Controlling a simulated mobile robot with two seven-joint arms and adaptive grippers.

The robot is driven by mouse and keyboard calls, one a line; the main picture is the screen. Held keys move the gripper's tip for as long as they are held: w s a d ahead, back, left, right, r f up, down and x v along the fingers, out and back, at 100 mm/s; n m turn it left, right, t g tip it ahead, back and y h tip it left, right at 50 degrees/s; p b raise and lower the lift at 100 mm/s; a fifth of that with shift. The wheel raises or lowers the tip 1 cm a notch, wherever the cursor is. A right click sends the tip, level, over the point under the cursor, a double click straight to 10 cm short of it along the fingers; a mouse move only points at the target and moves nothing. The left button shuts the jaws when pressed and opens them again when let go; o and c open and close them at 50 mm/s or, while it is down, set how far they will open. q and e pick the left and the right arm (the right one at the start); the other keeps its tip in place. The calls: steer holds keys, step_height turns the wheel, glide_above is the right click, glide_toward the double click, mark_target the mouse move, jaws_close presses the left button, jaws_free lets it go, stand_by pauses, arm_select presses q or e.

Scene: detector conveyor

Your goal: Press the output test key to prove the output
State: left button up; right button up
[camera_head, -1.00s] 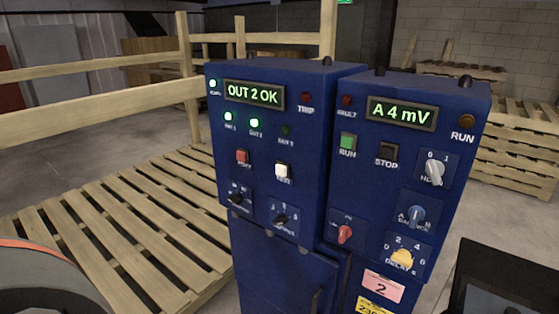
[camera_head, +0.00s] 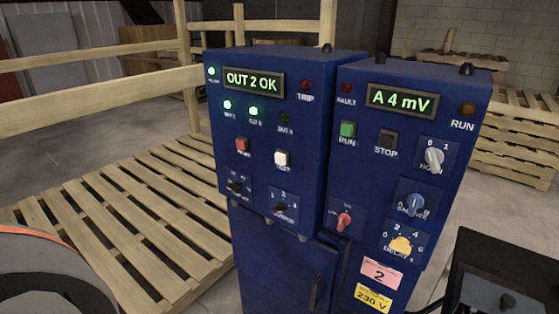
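The left blue control box (camera_head: 262,204) carries a display (camera_head: 254,80) reading "OUT 2 OK". Below it two green lamps, OUT 1 (camera_head: 227,105) and OUT 2 (camera_head: 253,111), are lit, and a third lamp (camera_head: 285,118) is dark. A white key (camera_head: 282,159), its label blurred but apparently "TEST", sits right of a red key (camera_head: 242,145). A black selector knob (camera_head: 281,208) is below the white key. The TRIP lamp (camera_head: 305,85) looks unlit. Neither of my grippers is in view.
The right blue box (camera_head: 455,110) has a display (camera_head: 401,100) reading "A 4 mV", RUN (camera_head: 347,130) and STOP (camera_head: 387,140) keys, and several knobs. Wooden pallets (camera_head: 110,222) lie left, with a wooden rail (camera_head: 100,108) behind. A black box (camera_head: 500,275) stands at lower right.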

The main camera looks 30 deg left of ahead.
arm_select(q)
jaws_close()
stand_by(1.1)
